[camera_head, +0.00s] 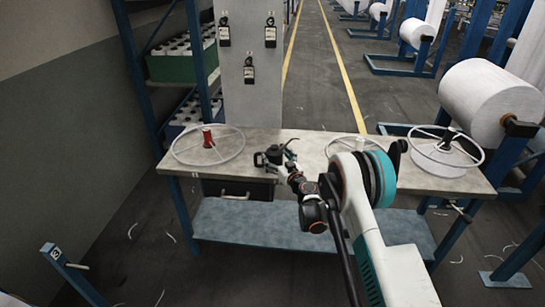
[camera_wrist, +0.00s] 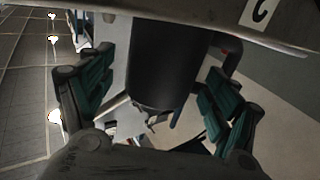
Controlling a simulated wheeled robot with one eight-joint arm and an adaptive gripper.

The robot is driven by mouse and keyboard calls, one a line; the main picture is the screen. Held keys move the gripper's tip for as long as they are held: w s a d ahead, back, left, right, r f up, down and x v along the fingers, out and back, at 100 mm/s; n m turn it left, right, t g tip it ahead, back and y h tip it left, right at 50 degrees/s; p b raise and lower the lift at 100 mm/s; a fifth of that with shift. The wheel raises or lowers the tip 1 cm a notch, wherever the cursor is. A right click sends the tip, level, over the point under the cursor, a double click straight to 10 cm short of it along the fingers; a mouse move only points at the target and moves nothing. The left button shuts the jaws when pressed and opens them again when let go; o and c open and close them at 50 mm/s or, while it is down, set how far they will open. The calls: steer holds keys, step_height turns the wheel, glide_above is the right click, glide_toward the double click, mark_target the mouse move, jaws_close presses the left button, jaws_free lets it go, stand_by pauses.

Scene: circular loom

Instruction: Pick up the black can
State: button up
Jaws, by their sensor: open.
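The black can (camera_wrist: 165,65) shows in the wrist view as a dark, smooth cylinder in the middle of the picture. My gripper (camera_wrist: 160,75) is open, with one green-padded finger on each side of the can. Gaps show between the pads and the can, so I see no clear grip. In the head view my gripper (camera_head: 276,157) is at the table top, left of the middle. A small dark shape there, between the fingers, appears to be the can (camera_head: 273,153); its base is hard to make out.
The work table (camera_head: 310,150) carries a white ring with a red spool (camera_head: 208,138) at left and more white rings at right. A drawer (camera_head: 238,189) sits below the top. Large white rolls (camera_head: 490,100) stand at right.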

mark_target(277, 151)
steer(key=shift+s, duration=0.1)
steer(key=c, duration=1.3)
steer(key=shift+c, duration=0.2)
step_height(277, 151, up, 20)
steer(key=p, duration=0.6)
steer(key=shift+p, duration=0.4)
